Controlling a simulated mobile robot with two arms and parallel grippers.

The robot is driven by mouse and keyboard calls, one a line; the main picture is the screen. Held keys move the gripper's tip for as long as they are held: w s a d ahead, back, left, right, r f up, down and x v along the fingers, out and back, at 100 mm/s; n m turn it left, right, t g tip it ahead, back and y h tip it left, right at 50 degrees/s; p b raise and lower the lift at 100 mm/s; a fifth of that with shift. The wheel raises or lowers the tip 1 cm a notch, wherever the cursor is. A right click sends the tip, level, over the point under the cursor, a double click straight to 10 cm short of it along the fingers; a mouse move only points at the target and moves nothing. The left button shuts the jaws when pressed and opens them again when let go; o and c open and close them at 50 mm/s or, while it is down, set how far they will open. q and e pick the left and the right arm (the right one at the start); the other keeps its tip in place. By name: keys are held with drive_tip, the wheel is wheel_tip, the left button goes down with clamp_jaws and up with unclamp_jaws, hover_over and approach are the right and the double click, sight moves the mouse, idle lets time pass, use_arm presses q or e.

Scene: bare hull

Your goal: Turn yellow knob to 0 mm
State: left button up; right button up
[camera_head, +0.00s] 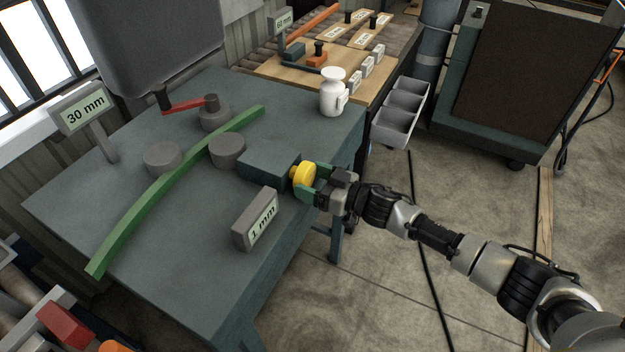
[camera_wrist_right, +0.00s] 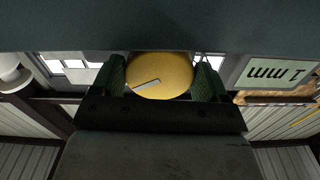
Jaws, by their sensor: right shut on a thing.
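The yellow knob (camera_head: 304,174) sits on the end of a dark block (camera_head: 268,167) at the right edge of the grey-green table. My right gripper (camera_head: 312,180) is shut on the knob, with a green finger on each side. In the right wrist view the knob (camera_wrist_right: 160,76) shows its round face with a light slanted mark, between the fingers of my right gripper (camera_wrist_right: 160,78). A small display (camera_head: 262,222) in front of the block reads 1 mm; it shows upside down in the wrist view (camera_wrist_right: 278,73). My left gripper is not in view.
A curved green strip (camera_head: 170,180) lies against grey rollers (camera_head: 227,151) on the table (camera_head: 190,260). A sign (camera_head: 84,108) reads 30 mm. A red crank (camera_head: 186,104), a white jar (camera_head: 333,93) and grey bins (camera_head: 402,112) stand farther back.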

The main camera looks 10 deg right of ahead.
drive_tip(key=shift+n, duration=0.6)
drive_tip(key=o, duration=0.9)
drive_tip(key=shift+d, duration=0.1)
drive_tip(key=shift+b+v, duration=0.6)
drive_tip(key=shift+v, duration=4.75)
